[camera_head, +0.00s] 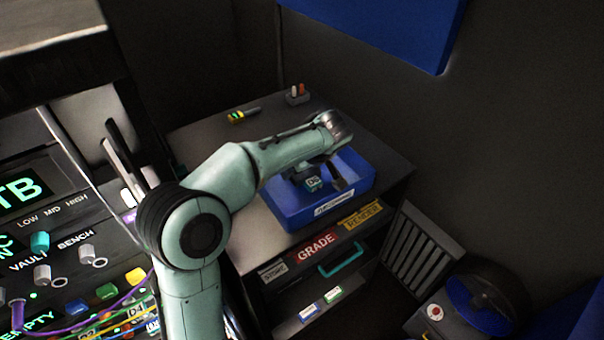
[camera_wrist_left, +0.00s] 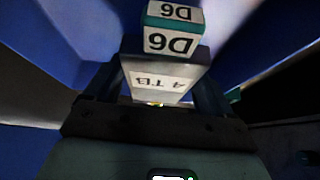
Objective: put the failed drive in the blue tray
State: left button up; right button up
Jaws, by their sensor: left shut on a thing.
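The blue tray (camera_head: 294,214) sits on top of a dark cabinet and has a white label on its front. My left gripper (camera_head: 328,178) is over the tray and shut on a drive (camera_head: 313,184) with a teal end marked D6. In the left wrist view the drive (camera_wrist_left: 158,78) is between the two fingers, with a "4 TB" label on its grey body and the D6 end pointing away. Blue tray walls (camera_wrist_left: 55,50) surround it there. I cannot tell whether the drive touches the tray floor. My right gripper is not in view.
The cabinet top (camera_head: 205,140) is mostly clear, with a small green-and-yellow item (camera_head: 243,116) and a small holder (camera_head: 298,95) at the back. A control panel with knobs (camera_head: 40,242) and cables stands at left. A slatted grey panel (camera_head: 420,247) stands right of the cabinet.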

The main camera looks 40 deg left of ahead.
pick_arm(q)
notch_tip(320, 180, down, 2)
jog(key=shift+f, duration=0.25)
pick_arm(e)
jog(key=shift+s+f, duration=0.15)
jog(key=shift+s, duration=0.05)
pick_arm(q)
jog(key=shift+f+b, duration=0.6)
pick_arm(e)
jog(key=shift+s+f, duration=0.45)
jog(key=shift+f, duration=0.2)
pick_arm(q)
jog(key=o, duration=1)
jog(key=shift+c, duration=0.2)
jog(key=shift+r, duration=0.1)
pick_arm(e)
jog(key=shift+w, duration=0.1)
